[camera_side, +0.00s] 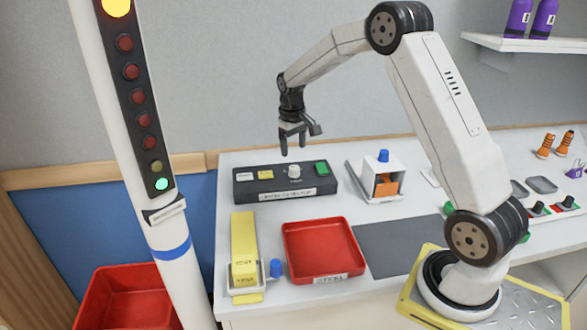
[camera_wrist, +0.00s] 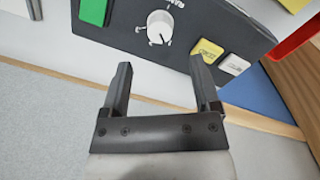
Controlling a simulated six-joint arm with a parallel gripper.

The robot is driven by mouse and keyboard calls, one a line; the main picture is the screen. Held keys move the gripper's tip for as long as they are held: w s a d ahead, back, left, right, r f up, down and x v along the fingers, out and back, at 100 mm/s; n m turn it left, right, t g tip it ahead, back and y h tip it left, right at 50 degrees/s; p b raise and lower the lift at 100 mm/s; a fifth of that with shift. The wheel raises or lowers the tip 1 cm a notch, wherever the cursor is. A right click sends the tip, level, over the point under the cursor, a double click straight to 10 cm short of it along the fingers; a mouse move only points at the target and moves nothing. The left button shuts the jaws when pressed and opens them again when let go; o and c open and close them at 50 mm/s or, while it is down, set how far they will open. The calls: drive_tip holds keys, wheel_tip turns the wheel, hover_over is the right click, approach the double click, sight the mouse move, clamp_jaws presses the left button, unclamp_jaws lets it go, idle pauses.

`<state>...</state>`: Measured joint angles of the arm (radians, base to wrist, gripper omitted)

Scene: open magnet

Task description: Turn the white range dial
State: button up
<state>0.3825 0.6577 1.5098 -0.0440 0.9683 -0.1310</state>
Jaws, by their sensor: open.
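The white range dial (camera_side: 293,171) stands on top of a dark control box (camera_side: 322,186), between a yellow button and a green button. In the wrist view the dial (camera_wrist: 160,25) is a round white knob with small marks around it on the dark panel (camera_wrist: 130,38). My gripper (camera_side: 292,150) is above the box, pointing down, a little above the dial. In the wrist view my gripper (camera_wrist: 163,75) has its two dark fingers apart with nothing between them. The dial lies beyond the fingertips, roughly centred between them, and is not touched.
On the box are a green button (camera_side: 321,167), a yellow button (camera_side: 265,174) and a white button (camera_side: 244,177). A red tray (camera_side: 325,278), a yellow block (camera_side: 243,236) and a white holder with a blue knob (camera_side: 378,182) stand nearby. A light pole (camera_side: 150,170) rises at left.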

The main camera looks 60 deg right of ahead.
sight(294, 167)
drive_tip(key=shift+d+f, duration=0.1)
drive_tip(key=shift+f, duration=3.5)
clamp_jaws()
